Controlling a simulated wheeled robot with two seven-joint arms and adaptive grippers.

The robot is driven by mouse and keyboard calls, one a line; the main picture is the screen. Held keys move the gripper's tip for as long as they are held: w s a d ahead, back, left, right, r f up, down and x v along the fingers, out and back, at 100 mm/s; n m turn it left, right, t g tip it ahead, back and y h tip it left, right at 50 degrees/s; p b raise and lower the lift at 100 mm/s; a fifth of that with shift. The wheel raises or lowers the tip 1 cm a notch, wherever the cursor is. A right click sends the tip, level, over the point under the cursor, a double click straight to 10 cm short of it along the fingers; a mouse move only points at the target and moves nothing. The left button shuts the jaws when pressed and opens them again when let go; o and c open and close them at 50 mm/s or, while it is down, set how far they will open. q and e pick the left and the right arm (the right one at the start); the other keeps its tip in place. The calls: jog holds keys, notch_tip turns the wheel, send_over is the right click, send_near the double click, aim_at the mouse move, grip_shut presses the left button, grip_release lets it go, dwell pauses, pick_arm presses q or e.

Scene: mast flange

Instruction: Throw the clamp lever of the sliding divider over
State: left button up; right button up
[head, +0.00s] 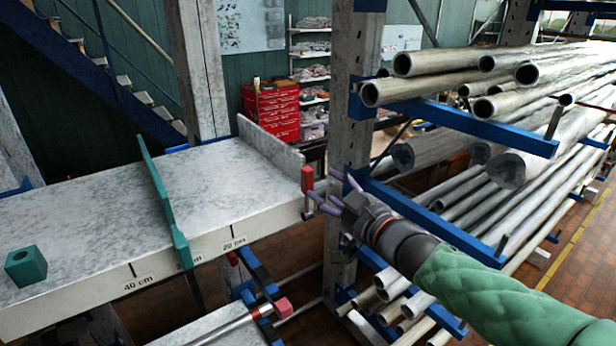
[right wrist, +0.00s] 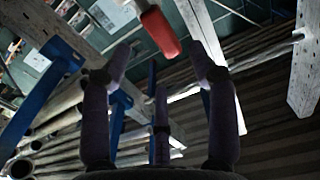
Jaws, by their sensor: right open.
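The sliding divider (head: 163,205) is a thin green plate standing across the pale speckled shelf (head: 90,210), between the 40 cm and 20 cm marks. A red-handled lever (head: 307,180) stands upright at the shelf's right front corner; the frames do not show how it links to the divider. My right gripper (head: 327,190) is open, its purple fingers just right of the red handle. In the right wrist view the red handle (right wrist: 160,32) shows beyond the spread fingers (right wrist: 160,80), with nothing held. I cannot tell whether a finger touches it. My left gripper is out of view.
A green block (head: 26,267) with a hole lies on the shelf at left. An upright end plate (head: 270,146) bounds the shelf's right end. A grey post (head: 352,130) and blue rack arms with pipes (head: 430,62) stand close to my right arm. A red-ended bar (head: 283,305) lies below.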

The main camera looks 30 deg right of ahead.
aim_at(313, 180)
jog(key=w, duration=0.7)
jog(key=shift+w+a, duration=0.25)
jog(key=shift+a, duration=0.1)
jog(key=shift+c, duration=0.2)
grip_shut()
